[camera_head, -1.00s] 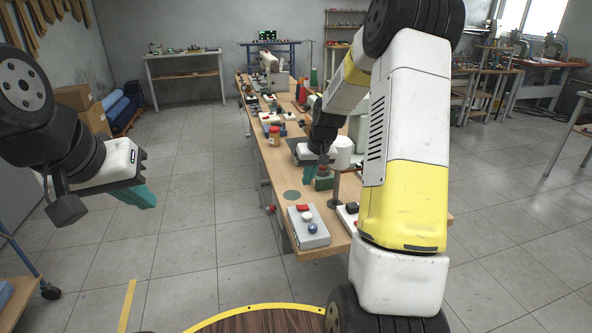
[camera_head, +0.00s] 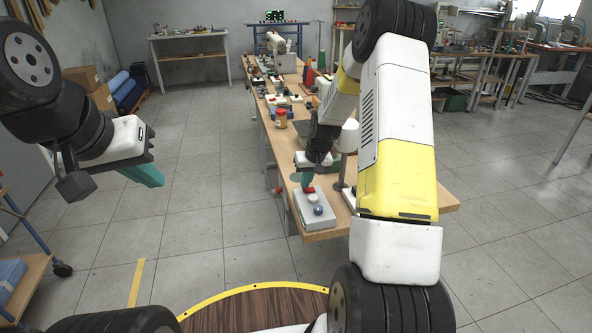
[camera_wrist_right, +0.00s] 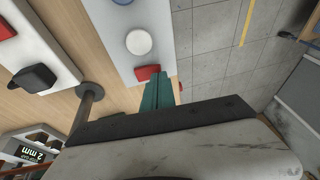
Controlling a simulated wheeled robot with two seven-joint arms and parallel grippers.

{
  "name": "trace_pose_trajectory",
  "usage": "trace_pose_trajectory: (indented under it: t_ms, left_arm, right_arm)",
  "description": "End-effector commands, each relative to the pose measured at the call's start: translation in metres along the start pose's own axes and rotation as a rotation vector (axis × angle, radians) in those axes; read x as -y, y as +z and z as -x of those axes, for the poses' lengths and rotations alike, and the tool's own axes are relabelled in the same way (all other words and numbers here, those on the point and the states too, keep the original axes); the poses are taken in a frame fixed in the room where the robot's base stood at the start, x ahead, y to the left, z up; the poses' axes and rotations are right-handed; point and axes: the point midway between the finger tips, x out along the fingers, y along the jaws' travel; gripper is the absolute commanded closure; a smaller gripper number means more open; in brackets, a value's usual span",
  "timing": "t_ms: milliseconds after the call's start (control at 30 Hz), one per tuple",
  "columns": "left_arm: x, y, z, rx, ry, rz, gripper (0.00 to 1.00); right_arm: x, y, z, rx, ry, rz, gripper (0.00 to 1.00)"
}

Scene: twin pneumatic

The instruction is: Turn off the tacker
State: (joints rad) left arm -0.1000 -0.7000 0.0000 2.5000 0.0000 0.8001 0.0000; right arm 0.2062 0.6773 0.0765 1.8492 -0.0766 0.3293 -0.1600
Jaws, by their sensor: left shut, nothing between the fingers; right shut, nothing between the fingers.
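A light grey control box (camera_head: 327,222) sits at the near end of the workbench, with a red switch (camera_head: 309,189), a white button (camera_head: 313,199) and a blue knob (camera_head: 318,211) in a row. Whether this box belongs to the tacker I cannot tell. My right gripper (camera_head: 307,182) is shut and empty, pointing down at the red switch end. In the right wrist view its teal fingertips (camera_wrist_right: 158,88) are right beside the red switch (camera_wrist_right: 147,72); contact is unclear. The white button (camera_wrist_right: 139,42) is farther along the box. My left gripper (camera_head: 152,177) is shut and empty over open floor.
A second pale box with a black switch (camera_wrist_right: 33,77) stands beside it, with a dark post (camera_wrist_right: 88,100) between. A red-lidded jar (camera_head: 281,119) and several devices stand farther along the workbench (camera_head: 335,236).

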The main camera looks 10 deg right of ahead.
Motion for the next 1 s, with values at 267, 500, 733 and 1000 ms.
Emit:
trace_pose_trajectory:
  t_ms: [267,500,733,1000]
  left_arm:
    - [0.000,0.000,0.000,0.000,0.000,0.000,1.00]
    - [0.000,0.000,0.000,0.000,0.000,0.000,1.00]
    - [0.000,0.000,0.000,0.000,0.000,0.000,1.00]
    - [0.000,0.000,0.000,0.000,0.000,0.000,1.00]
  right_arm:
    - [0.006,0.003,-0.009,0.001,0.000,0.000,1.00]
    - [0.003,0.002,-0.008,0.000,0.000,-0.001,1.00]
    - [-0.007,0.002,-0.004,0.001,0.000,-0.001,1.00]
    - [-0.009,0.002,-0.004,0.001,-0.001,0.000,1.00]
